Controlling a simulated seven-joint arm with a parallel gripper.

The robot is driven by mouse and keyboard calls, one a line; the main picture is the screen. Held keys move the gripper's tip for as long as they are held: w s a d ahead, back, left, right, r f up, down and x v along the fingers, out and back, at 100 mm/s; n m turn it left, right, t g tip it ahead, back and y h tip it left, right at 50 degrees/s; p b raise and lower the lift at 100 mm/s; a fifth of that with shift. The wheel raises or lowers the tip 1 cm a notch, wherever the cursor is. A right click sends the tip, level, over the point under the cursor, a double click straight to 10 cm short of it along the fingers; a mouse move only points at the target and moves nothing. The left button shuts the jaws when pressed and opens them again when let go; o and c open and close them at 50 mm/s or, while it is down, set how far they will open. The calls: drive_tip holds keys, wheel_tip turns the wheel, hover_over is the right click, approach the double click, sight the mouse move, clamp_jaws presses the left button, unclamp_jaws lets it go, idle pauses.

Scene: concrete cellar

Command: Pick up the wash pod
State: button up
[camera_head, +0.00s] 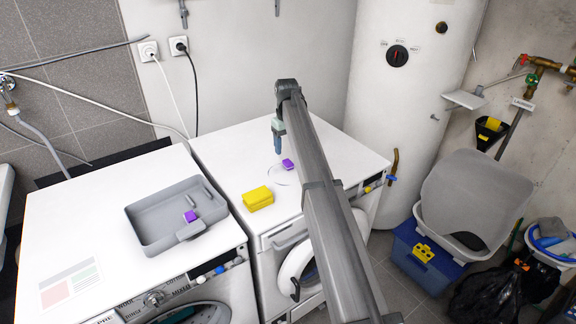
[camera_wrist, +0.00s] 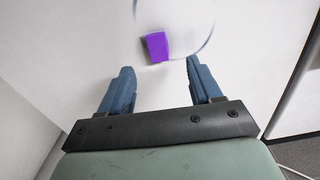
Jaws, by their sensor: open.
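A small purple block, which looks like the wash pod (camera_head: 287,165), lies on the white top of the right-hand machine. It also shows in the wrist view (camera_wrist: 157,46), just beyond my fingertips and roughly between their lines. My gripper (camera_head: 278,140) is above that machine top, near the purple block and to its left in the head view. In the wrist view its two blue fingers (camera_wrist: 160,72) are apart with nothing between them. A second purple block (camera_head: 190,216) lies in the grey tray (camera_head: 140,226) on the left-hand machine.
A yellow block (camera_head: 257,198) sits near the front edge of the right-hand machine (camera_head: 222,160). A thin curved outline surrounds part of the purple block's area. A white boiler (camera_head: 392,100) stands behind to the right, with a wall at the back.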

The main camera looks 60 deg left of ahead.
sight(288, 162)
drive_tip(key=shift+w+d+f, duration=0.1)
drive_tip(key=shift+f, duration=1.5)
drive_tip(key=shift+w+d+f, duration=0.1)
drive_tip(key=shift+f, duration=1.45)
drive_tip(key=shift+s, duration=0.1)
drive_tip(key=c, duration=1.1)
drive_tip(key=shift+r, duration=0.15)
